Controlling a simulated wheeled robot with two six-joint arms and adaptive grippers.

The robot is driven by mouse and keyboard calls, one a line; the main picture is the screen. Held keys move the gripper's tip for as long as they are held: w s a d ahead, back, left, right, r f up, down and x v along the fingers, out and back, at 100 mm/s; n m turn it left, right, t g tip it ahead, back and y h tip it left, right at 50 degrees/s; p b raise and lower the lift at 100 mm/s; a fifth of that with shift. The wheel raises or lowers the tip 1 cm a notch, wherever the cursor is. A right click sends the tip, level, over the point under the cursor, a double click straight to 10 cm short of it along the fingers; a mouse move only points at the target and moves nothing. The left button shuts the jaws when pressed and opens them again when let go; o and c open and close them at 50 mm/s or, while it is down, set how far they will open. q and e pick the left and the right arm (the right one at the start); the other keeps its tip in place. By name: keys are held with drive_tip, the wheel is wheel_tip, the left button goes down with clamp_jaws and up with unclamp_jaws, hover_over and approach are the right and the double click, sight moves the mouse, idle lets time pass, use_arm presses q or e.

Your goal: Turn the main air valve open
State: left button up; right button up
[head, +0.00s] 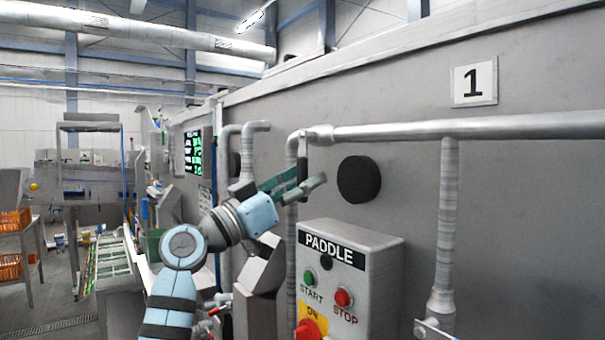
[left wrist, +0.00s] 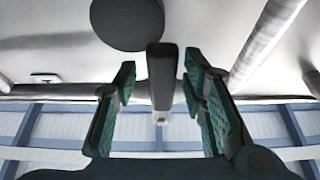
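A dark grey lever handle (head: 303,158) hangs down from the elbow of the pale pipe along the wall; I take it to be the air valve's handle. My left gripper (head: 308,178) is at the handle's lower part, its green fingers pointing right. In the left wrist view the grey handle (left wrist: 162,78) stands between the two spread green fingers (left wrist: 160,82). A gap shows on the left side; the right finger is close to the handle, and I cannot tell if they touch. My right gripper is not in view.
A round black disc (head: 358,180) is on the wall just right of the gripper. Below is a PADDLE control box (head: 378,262) with buttons and a yellow-backed red switch. A vertical pipe (head: 447,225) stands further right. Racks with orange contents (head: 12,225) are far left.

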use_arm(q)
drive_tip(key=shift+w+a, duration=0.1)
drive_tip(key=shift+f, duration=0.1)
drive_tip(key=shift+c, duration=0.8)
clamp_jaws()
drive_tip(key=shift+s+d+n+t+y, duration=0.2)
drive_tip(key=shift+s+n, duration=0.05)
drive_tip(key=shift+n, duration=0.35)
drive_tip(key=shift+s+d+n+t+y, duration=0.2)
drive_tip(key=shift+n, duration=0.4)
drive_tip(key=shift+s+d+r+n+t+y+p, duration=0.35)
drive_tip(key=shift+s+n+t+y+p, duration=0.15)
drive_tip(key=shift+n, duration=0.8)
drive_tip(key=shift+s+d+r+n+t+y+p, duration=0.2)
drive_tip(key=shift+s+d+n+t+y+p, duration=0.25)
drive_tip(key=shift+n, duration=0.85)
drive_tip(key=shift+s+d+r+n+t+y+p, duration=0.3)
drive_tip(key=shift+s+n+y+p, duration=0.25)
drive_tip(key=shift+n, duration=0.75)
drive_tip(key=shift+y, duration=0.3)
